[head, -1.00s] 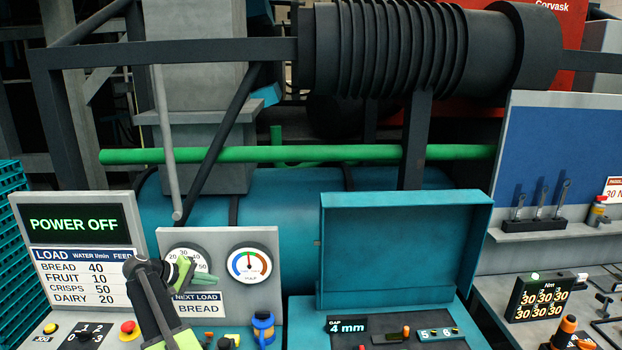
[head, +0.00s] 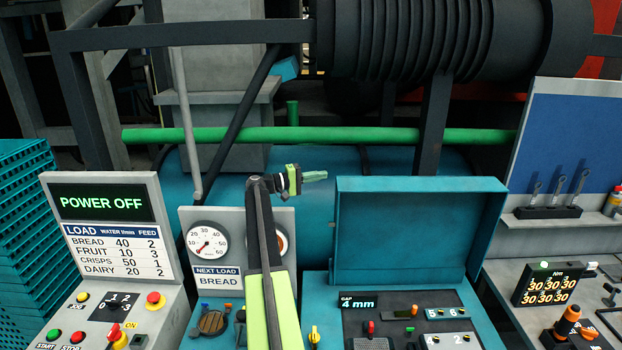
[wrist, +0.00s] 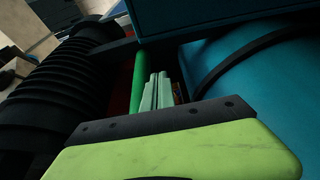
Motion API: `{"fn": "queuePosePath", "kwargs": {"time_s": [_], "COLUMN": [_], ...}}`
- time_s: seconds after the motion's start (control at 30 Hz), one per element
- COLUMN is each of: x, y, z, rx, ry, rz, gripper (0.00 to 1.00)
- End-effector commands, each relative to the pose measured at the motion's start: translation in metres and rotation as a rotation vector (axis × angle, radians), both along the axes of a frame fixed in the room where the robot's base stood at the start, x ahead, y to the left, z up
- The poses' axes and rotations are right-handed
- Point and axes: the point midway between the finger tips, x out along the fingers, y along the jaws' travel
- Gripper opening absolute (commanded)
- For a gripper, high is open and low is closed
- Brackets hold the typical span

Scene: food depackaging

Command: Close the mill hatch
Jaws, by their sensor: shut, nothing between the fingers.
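The mill hatch appears to be the teal box-like lid (head: 405,235), standing upright and open behind the dark panel marked "GAP 4 mm" (head: 400,303). My gripper (head: 316,176) is raised just left of the lid's upper left corner and points right. Its pale green fingers are shut and empty. In the wrist view the fingers (wrist: 158,88) lie together beside the green pipe. A teal surface (wrist: 230,20) fills the top of that view; I cannot tell for sure whether it is the lid. Contact between the fingers and the lid cannot be made out.
A control panel reading "POWER OFF" (head: 100,203) stands at the left. A gauge panel (head: 212,243) is partly behind my arm. The green pipe (head: 230,135) and a large teal drum (head: 300,165) lie behind. A grey bench (head: 505,290) with tools is at the right.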

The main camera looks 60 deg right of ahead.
Motion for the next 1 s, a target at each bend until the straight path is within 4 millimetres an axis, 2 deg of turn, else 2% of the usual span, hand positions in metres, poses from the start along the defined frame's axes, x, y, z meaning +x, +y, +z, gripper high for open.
{"fn": "queuePosePath", "kwargs": {"time_s": [0.17,0.3,0.4,0.87,1.0], "x": [-0.027,-0.037,-0.040,-0.041,-0.037], "y": [-0.027,-0.002,0.007,0.012,0.022], "z": [0.001,-0.001,-0.001,-0.001,-0.003], "rx": [0.000,0.001,0.001,0.000,-0.013], "ry": [0.000,-0.001,-0.001,-0.001,-0.006], "rz": [0.001,0.004,0.004,0.005,0.013], "gripper": [0.00,0.00,0.00,0.00,0.00]}}
